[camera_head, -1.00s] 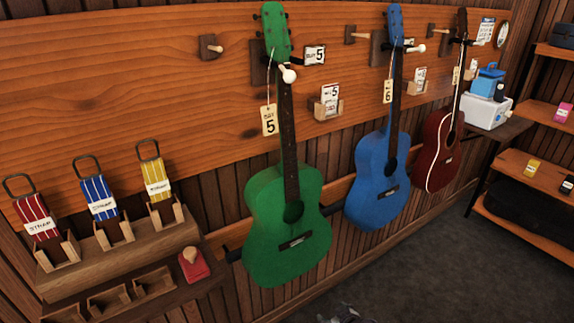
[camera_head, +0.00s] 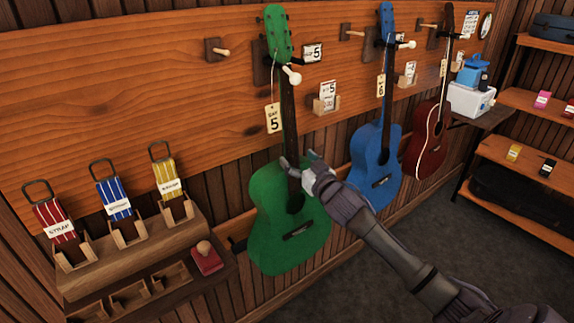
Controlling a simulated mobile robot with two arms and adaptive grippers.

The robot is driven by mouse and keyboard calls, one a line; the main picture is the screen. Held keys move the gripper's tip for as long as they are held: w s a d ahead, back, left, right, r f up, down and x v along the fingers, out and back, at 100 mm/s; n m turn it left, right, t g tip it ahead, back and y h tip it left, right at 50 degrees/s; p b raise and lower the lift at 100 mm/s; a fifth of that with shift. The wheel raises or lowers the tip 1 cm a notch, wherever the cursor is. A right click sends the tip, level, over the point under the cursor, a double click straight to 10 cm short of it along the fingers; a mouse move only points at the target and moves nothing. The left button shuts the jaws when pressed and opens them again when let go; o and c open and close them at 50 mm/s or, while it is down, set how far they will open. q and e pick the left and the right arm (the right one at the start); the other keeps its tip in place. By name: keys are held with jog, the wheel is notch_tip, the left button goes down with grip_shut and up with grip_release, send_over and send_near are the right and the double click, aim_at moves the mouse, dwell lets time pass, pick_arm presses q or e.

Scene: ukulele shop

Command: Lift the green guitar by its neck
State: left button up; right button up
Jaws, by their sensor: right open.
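The green guitar (camera_head: 268,215) hangs upright on the wooden wall board by its headstock, at the picture's middle. Its dark neck (camera_head: 288,120) runs up to a hanger with a white-tipped peg (camera_head: 292,76). A tag reading 5 (camera_head: 273,118) hangs by a string beside the neck. My right gripper (camera_head: 296,168) is open, in front of the place where the neck meets the body. Its fingers appear on both sides of the neck in the picture; I cannot tell whether they touch it. My left gripper is out of view.
A blue guitar (camera_head: 373,165) and a dark red guitar (camera_head: 427,140) hang to the right. Racks (camera_head: 535,180) stand at the right; floor between is clear.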

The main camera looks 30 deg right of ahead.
aim_at(293, 148)
jog(key=shift+w, duration=0.45)
jog(key=shift+w+d+r+p, duration=0.25)
jog(key=shift+w+p, duration=0.1)
jog(key=shift+w, duration=0.15)
jog(key=w, duration=0.1)
jog(key=w+p, duration=0.1)
jog(key=w, duration=0.1)
jog(key=shift+w+d+r, duration=0.1)
jog(key=shift+w+d, duration=0.1)
jog(key=shift+d, duration=0.2)
jog(key=shift+w, duration=0.5)
grip_shut()
jog(key=shift+r, duration=0.2)
